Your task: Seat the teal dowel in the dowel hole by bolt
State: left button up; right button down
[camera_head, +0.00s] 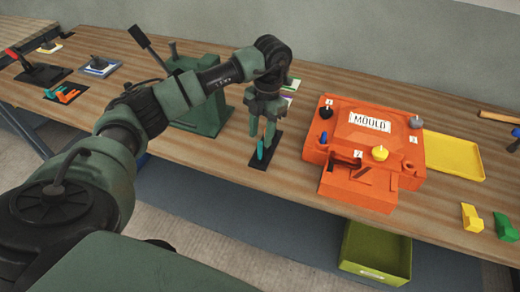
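My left gripper (263,133) points down over a small dark holder (259,164) on the bench. Its two fingers look apart. The teal dowel (260,151) stands upright in the holder, just below and between the fingertips; I cannot tell whether they touch it. The orange mould (316,151) lies to the right of the gripper, with a "MOULD" label and small numbered tags. It carries a black knob (326,111), a grey knob (416,122) and a yellow knob (380,153). A blue pin (323,137) shows at its left side. The dowel hole cannot be made out. My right gripper is not in view.
A green lever press (207,117) stands behind my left arm. A yellow tray (455,155) lies right of the mould. Yellow (471,217) and green (505,227) blocks sit near the front edge. A green bin (375,254) is below the bench.

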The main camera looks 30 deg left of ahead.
aim_at(260, 142)
pick_arm(q)
jog(key=f, duration=0.2)
jog(key=f+p, duration=0.1)
jog(key=shift+a+f, duration=0.2)
jog(key=shift+f, duration=0.55)
jog(key=shift+c, duration=0.3)
grip_shut()
